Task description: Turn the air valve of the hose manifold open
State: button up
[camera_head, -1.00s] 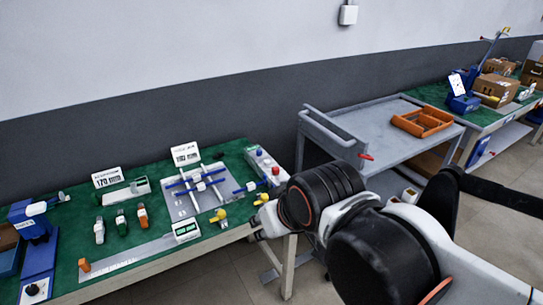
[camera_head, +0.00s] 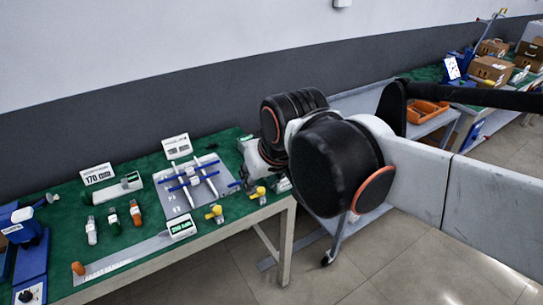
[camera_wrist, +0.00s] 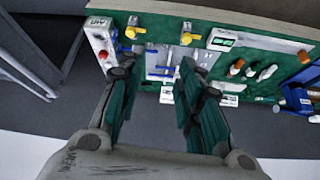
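A long white box (camera_wrist: 97,36) with upside-down lettering that looks like AIR and a red knob (camera_wrist: 103,55) lies at the upper left in the wrist view. I take it for the manifold. A small blue lever (camera_wrist: 138,48) and a yellow-handled fitting (camera_wrist: 133,31) sit just right of it. Which handle is the air valve is unclear. My gripper (camera_wrist: 157,66) is open and empty, its two green-padded fingers apart above the bench, with the box beyond and left of the left finger. In the head view my arm hides most of the box and the gripper.
A grey plate (camera_head: 178,202) with blue and white bars lies on the green bench (camera_head: 60,215). Another yellow fitting (camera_head: 214,212), a small display (camera_head: 181,226) and several handheld pieces stand nearby. A grey cart with an orange tray (camera_head: 427,112) is behind my arm.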

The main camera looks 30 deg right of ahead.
jog(key=w+d+m+g+p, duration=0.2)
jog(key=w+d, duration=0.2)
jog(key=w, duration=0.3)
jog(key=w+d+f+m+g+p, duration=0.1)
jog(key=w+d+m+p, duration=0.15)
jog(key=w+d, duration=0.4)
jog(key=w+d+m+g+p, duration=0.1)
jog(key=w+d+g+p, duration=0.15)
jog(key=w, duration=0.65)
jog(key=w+d+f+m+p, duration=0.1)
jog(key=w+d+f+m, duration=0.1)
jog(key=w+d+f, duration=0.3)
jog(key=shift+g, duration=0.25)
jog(key=f+b, duration=0.1)
jog(key=f, duration=0.3)
jog(key=s+f+b, duration=0.1)
jog(key=f, duration=0.4)
jog(key=f+b, duration=0.1)
jog(key=f, duration=0.4)
jog(key=shift+s+a+f+b, duration=0.15)
jog(key=shift+a+f+b, duration=0.05)
jog(key=shift+f+b, duration=0.1)
jog(key=shift+r, duration=0.1)
grip_shut()
